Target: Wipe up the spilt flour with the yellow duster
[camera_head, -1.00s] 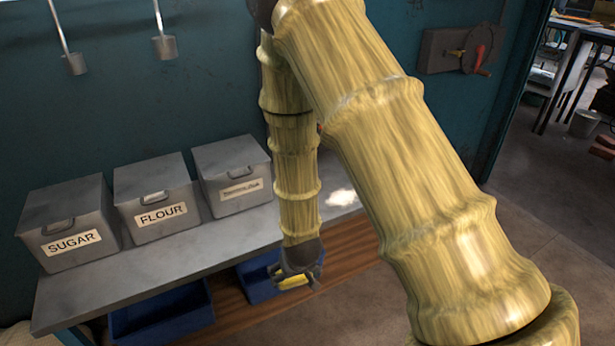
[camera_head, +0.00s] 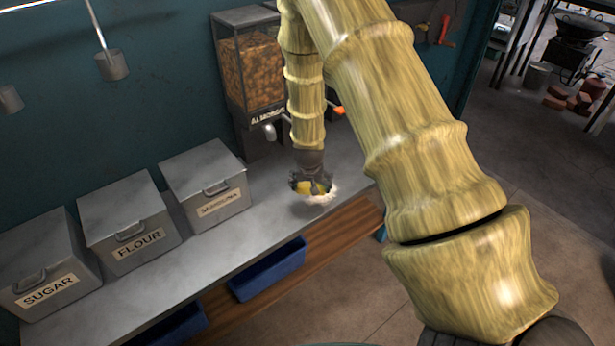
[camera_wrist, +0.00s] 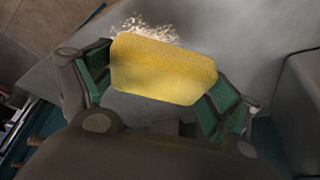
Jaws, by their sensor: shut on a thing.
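The yellow duster (camera_wrist: 165,70) is held between the two fingers of my gripper (camera_wrist: 160,85) in the wrist view. My gripper (camera_head: 312,185) is shut on it, and a bit of the yellow duster (camera_head: 314,187) shows in the head view. The spilt white flour (camera_wrist: 145,29) lies on the grey counter just beyond the duster. In the head view the flour (camera_head: 322,198) shows around the gripper's tip. The duster is at or just above the counter by the flour; I cannot tell whether it touches.
Metal bins labelled SUGAR (camera_head: 45,262) and FLOUR (camera_head: 128,222) and a third bin (camera_head: 205,185) stand left on the counter (camera_head: 235,235). An almond dispenser (camera_head: 252,70) stands behind my gripper. A blue crate (camera_head: 268,270) sits below. The counter's right end is near the flour.

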